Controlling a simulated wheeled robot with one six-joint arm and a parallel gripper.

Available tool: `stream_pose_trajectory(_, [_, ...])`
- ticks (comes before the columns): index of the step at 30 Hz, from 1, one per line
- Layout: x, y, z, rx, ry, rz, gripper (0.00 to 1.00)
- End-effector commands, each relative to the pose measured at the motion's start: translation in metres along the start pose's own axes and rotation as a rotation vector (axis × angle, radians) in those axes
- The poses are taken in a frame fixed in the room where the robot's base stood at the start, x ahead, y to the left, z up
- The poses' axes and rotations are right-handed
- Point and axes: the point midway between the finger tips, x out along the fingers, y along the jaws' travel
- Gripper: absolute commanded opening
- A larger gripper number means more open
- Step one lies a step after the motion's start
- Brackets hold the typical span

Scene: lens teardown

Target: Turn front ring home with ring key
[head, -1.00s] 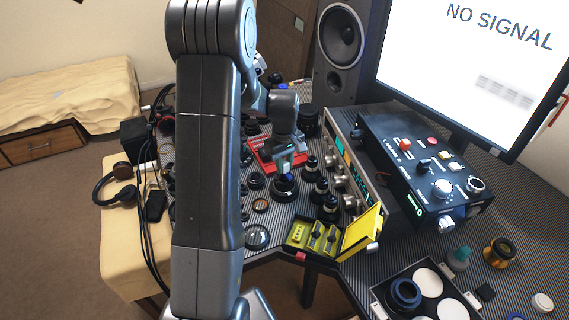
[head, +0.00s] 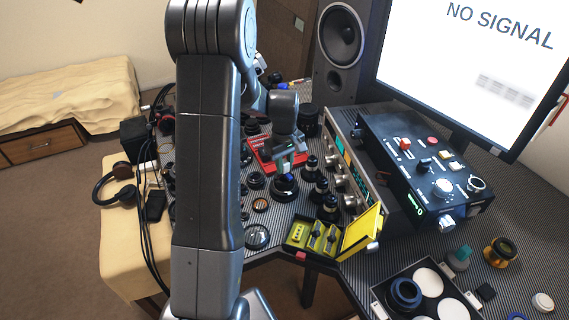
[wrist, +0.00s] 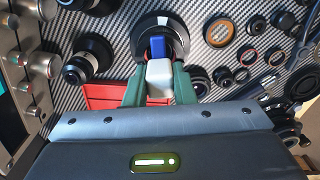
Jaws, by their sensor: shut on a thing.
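My gripper (wrist: 160,88) has green fingers and is shut on the ring key (wrist: 159,75), a pale grey block with a blue part (wrist: 157,47) beyond it. The key points at a dark round lens barrel (wrist: 145,24) with a light ring around its opening. The blue part overlaps the opening in the wrist view; whether its tip touches the front ring I cannot tell. The front ring itself is mostly hidden by the key and fingers.
A red tray (head: 262,158) lies just behind the barrel. Several black-and-white eyepieces (head: 320,190) stand close to the right, before an instrument panel (head: 345,165). A yellow open case (head: 312,236) is at the front edge. Loose rings (head: 261,205) lie left of the barrel.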

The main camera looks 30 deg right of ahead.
Motion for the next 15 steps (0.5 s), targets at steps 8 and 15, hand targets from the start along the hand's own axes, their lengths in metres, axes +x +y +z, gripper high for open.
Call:
stream_pose_trajectory(8, [0.0040,-0.0001,0.0001,0.000,0.000,0.000,0.00])
stream_pose_trajectory(15, [0.0069,-0.0001,0.0001,0.000,0.000,0.000,0.00])
